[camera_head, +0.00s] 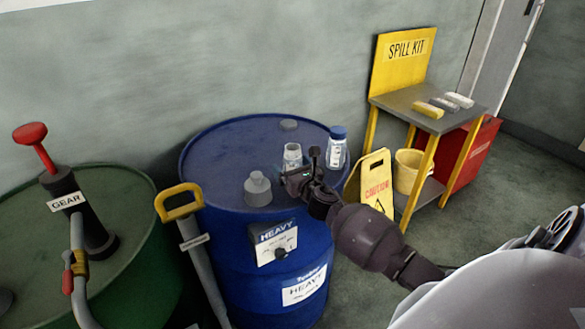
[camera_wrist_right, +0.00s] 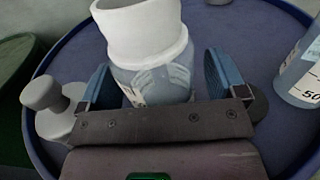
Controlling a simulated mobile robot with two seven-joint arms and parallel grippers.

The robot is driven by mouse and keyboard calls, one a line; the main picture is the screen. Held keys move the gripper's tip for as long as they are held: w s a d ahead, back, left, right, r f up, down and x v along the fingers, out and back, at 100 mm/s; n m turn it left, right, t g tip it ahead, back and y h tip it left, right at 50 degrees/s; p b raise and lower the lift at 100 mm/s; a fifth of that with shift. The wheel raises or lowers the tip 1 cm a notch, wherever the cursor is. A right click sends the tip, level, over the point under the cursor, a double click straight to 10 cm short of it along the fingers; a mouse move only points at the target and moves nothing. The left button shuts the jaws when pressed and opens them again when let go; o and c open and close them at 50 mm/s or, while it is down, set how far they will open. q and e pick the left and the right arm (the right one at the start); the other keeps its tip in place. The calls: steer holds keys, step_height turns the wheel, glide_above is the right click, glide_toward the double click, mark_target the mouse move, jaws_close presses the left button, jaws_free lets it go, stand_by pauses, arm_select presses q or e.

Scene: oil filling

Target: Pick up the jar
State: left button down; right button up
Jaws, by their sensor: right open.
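A clear jar with a white open-topped neck (camera_head: 292,156) stands upright on the blue drum. In the right wrist view the jar (camera_wrist_right: 148,35) fills the upper middle, its lower part partly hidden by my gripper. My right gripper (camera_head: 300,174) is at the near side of the jar. In the wrist view the gripper (camera_wrist_right: 158,78) is open, with one blue-padded finger on each side of the jar's body. I cannot tell whether either pad touches it. A second jar with a blue lid (camera_head: 337,150) stands to the right. My left gripper is not in view.
The blue drum (camera_head: 225,160) carries a grey knobbed plug (camera_head: 257,189) close left of my gripper. A green drum (camera_head: 120,270) with a pump stands left. A yellow caution sign (camera_head: 372,183) and spill kit table (camera_head: 400,100) stand right.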

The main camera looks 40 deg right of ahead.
steer(key=shift+c, duration=1.1)
steer(key=c, duration=0.8)
